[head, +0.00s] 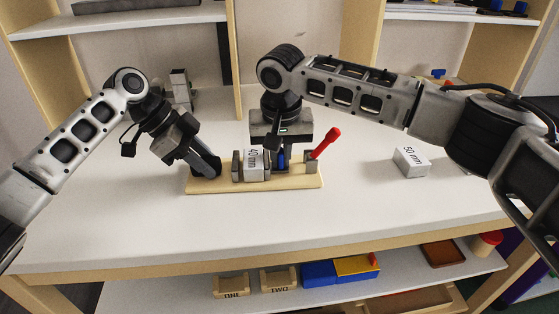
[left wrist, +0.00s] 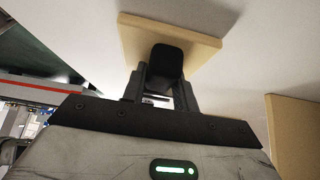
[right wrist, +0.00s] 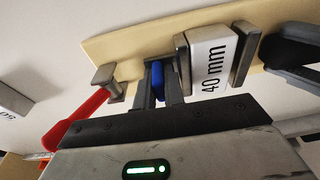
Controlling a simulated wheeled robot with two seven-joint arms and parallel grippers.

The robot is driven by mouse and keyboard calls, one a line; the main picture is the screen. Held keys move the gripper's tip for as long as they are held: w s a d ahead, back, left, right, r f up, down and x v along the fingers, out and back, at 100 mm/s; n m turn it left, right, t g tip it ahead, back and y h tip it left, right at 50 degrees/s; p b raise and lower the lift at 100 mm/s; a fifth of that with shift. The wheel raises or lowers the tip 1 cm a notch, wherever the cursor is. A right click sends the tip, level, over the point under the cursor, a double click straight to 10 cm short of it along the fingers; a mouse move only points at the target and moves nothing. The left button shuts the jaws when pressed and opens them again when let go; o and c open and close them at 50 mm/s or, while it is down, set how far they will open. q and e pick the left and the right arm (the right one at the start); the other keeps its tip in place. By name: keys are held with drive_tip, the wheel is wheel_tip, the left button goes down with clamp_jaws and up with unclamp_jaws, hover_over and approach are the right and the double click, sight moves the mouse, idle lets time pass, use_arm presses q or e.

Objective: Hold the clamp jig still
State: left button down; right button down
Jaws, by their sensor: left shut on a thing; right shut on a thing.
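The clamp jig's wooden base (head: 255,184) lies flat on the white table. A white block marked 40 mm (head: 254,166) sits between two grey jaws on it; the right wrist view also shows the block (right wrist: 209,58). My left gripper (head: 207,168) is shut on the black grip (left wrist: 166,63) at the base's left end. My right gripper (head: 281,160) is shut on a blue part (right wrist: 158,80), just right of the block in the head view. A red lever (head: 327,141) leans up to the right beside a grey post at the right end.
A white block marked 50 mm (head: 410,162) stands on the table to the right. Grey blocks (head: 180,88) stand at the back left, behind my left arm. The lower shelf holds wooden boxes (head: 279,279) and a blue and yellow bin (head: 318,273). The table's front is clear.

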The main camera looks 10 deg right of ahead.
drive_tip(key=shift+a+r, duration=0.2)
drive_tip(key=shift+a, duration=0.4)
drive_tip(key=c, duration=1.6)
unclamp_jaws()
drive_tip(key=shift+c, duration=0.2)
drive_tip(key=shift+r, duration=2.45)
